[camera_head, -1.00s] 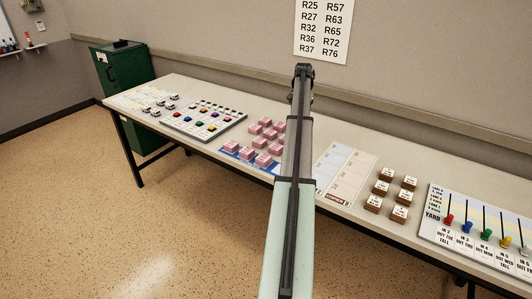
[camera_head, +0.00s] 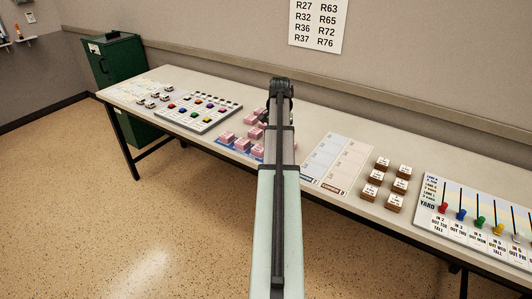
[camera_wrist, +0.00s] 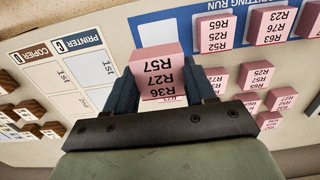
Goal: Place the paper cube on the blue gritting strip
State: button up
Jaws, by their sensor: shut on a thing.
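My gripper (camera_wrist: 163,82) is shut on a pink paper cube (camera_wrist: 157,72), with one finger on each side. The cube's face reads R57, R27 and R36, upside down in the wrist view. The blue gritting strip (camera_wrist: 190,17) lies beyond it at the top right of the wrist view. Three pink cubes (camera_wrist: 213,34) stand on the strip, and a white space at its left end is bare. The strip also shows in the head view (camera_head: 233,150), partly behind my arm. The held cube and my fingertips are hidden by my arm there.
More loose pink cubes (camera_wrist: 256,75) stand beside the strip. Printer and copier cards (camera_head: 336,160) lie next to it, then brown blocks (camera_head: 376,177) and a yard board (camera_head: 470,212). A board with coloured pieces (camera_head: 199,110) is on the other side.

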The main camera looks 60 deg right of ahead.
jog(key=shift+f, duration=4.4)
jog(key=shift+f, duration=0.15)
jog(key=o, duration=1)
jog(key=shift+o, duration=0.2)
notch_tip(320, 180, up, 12)
jog(key=shift+r, duration=0.15)
